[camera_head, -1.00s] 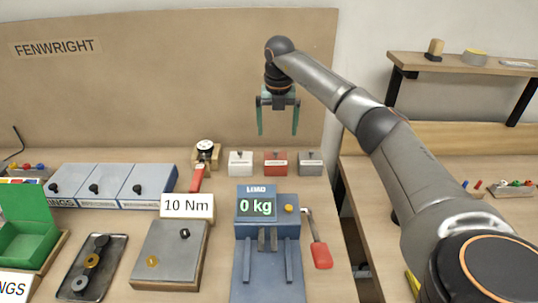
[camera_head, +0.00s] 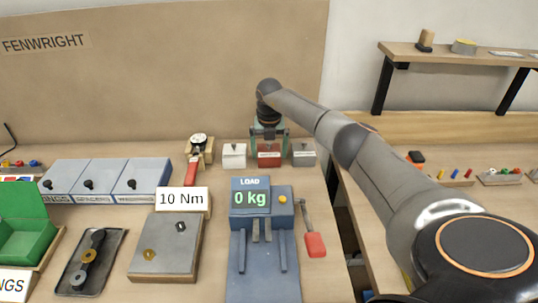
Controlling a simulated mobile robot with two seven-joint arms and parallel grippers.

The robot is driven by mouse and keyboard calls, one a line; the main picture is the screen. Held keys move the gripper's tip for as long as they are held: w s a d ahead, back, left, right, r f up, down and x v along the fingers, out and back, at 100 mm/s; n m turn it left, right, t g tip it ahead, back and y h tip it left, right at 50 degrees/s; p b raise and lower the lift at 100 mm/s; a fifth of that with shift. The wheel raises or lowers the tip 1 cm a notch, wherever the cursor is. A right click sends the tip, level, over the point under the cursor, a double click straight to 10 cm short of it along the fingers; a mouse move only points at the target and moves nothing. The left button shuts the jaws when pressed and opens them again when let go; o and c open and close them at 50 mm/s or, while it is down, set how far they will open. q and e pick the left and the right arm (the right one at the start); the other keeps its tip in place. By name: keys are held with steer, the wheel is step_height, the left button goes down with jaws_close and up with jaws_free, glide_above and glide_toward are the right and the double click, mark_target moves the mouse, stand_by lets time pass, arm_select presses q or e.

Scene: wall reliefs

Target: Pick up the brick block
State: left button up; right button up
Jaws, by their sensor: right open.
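The brick block is a small brick-red block (camera_head: 269,161) with a pale label, in the middle of a row of three blocks at the back of the bench. My right gripper (camera_head: 268,147) is open and points down at it, its green fingers at the block's left and right. The gripper partly covers the block's top, and I cannot tell whether the fingers touch it. My left gripper is not in view.
A white block (camera_head: 234,156) stands close on the left and a grey block (camera_head: 303,155) close on the right. A blue load press (camera_head: 264,269) reading 0 kg stands in front. A red-handled tool (camera_head: 192,170) lies farther left.

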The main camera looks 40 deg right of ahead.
steer(key=shift+w, duration=0.1)
steer(key=c, duration=1.5)
steer(key=shift+r, duration=0.1)
steer(key=shift+c, duration=0.2)
